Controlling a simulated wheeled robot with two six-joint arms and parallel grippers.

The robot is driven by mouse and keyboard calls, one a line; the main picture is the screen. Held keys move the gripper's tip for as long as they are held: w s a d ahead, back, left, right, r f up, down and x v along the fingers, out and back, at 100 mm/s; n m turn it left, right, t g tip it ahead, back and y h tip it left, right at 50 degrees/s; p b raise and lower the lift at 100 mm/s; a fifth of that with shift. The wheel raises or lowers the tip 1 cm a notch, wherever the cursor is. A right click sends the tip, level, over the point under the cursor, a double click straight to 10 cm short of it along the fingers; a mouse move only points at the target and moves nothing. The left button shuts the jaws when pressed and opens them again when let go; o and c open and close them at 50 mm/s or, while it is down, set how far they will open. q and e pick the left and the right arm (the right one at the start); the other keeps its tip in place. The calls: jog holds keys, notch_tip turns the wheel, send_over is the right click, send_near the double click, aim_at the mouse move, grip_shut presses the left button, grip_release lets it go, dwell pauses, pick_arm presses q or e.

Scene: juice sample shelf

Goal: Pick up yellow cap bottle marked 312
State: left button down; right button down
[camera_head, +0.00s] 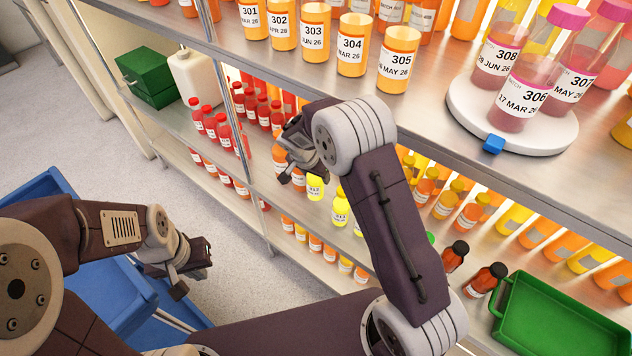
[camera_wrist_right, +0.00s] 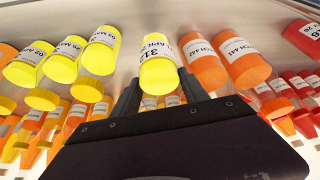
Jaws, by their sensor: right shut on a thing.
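The yellow-capped bottle marked 312 (camera_wrist_right: 158,73) stands between the two fingers of my right gripper (camera_wrist_right: 160,88) in the right wrist view. Its label faces the camera, and the fingers are shut on it. In the head view my right gripper (camera_head: 286,160) reaches in at the shelf's front, below the top board; I cannot clearly make out the held bottle there. My left gripper (camera_head: 190,268) hangs empty at the lower left, away from the shelf, and its finger gap is not clear.
Yellow bottles (camera_wrist_right: 103,45) stand left of the held one, orange bottles (camera_wrist_right: 205,62) close on its right. Above in the head view, orange jars (camera_head: 352,45) line the top shelf near a white turntable (camera_head: 470,118). A green tray (camera_head: 555,318) sits lower right, a blue cart (camera_head: 45,187) left.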

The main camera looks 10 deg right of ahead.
jog(key=s+a+r+b, duration=0.1)
jog(key=s+a+b, duration=0.1)
jog(key=s+a, duration=1)
jog(key=a, duration=0.3)
jog(key=shift+a+b, duration=0.3)
